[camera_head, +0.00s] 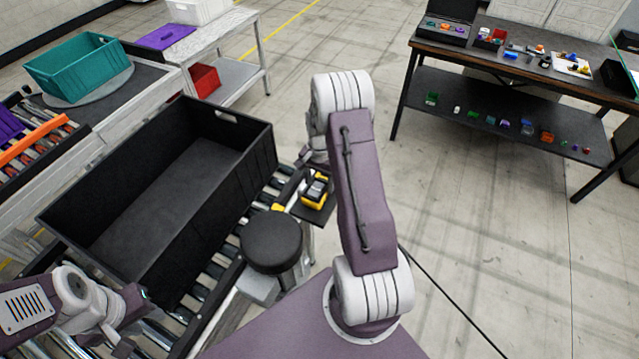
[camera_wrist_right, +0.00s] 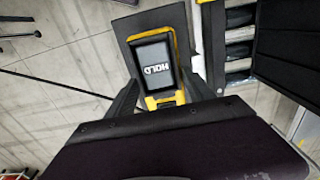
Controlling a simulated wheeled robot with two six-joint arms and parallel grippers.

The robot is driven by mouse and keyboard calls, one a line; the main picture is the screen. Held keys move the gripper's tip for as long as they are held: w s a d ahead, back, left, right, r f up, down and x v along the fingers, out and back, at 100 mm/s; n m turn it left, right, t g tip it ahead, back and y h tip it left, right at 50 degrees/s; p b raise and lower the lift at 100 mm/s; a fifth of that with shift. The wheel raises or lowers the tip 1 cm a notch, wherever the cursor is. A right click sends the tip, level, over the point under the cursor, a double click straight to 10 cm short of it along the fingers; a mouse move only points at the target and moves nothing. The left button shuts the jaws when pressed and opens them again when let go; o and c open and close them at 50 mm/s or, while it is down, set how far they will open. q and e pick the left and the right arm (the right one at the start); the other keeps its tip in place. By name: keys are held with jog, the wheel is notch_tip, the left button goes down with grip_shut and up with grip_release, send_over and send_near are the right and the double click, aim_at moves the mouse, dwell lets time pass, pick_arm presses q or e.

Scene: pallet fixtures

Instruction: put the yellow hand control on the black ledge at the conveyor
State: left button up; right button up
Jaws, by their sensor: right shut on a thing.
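The yellow hand control (camera_head: 314,190) has a dark grey face and sits at the black ledge (camera_head: 309,215) beside the conveyor.
A large empty black crate (camera_head: 160,190) stands on the roller conveyor (camera_head: 200,296). A round black stool-like top (camera_head: 271,242) is close to the ledge. A teal bin (camera_head: 78,68) stands at the back left. A workbench (camera_head: 470,50) with small parts is at the right; floor between is clear.

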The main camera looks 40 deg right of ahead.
jog(key=shift+f, duration=0.6)
jog(key=shift+w+f, duration=0.15)
jog(key=shift+f, duration=0.15)
jog(key=shift+w+a, duration=0.1)
jog(key=shift+a, duration=0.05)
jog(key=shift+f, duration=0.1)
jog(key=o, duration=1.8)
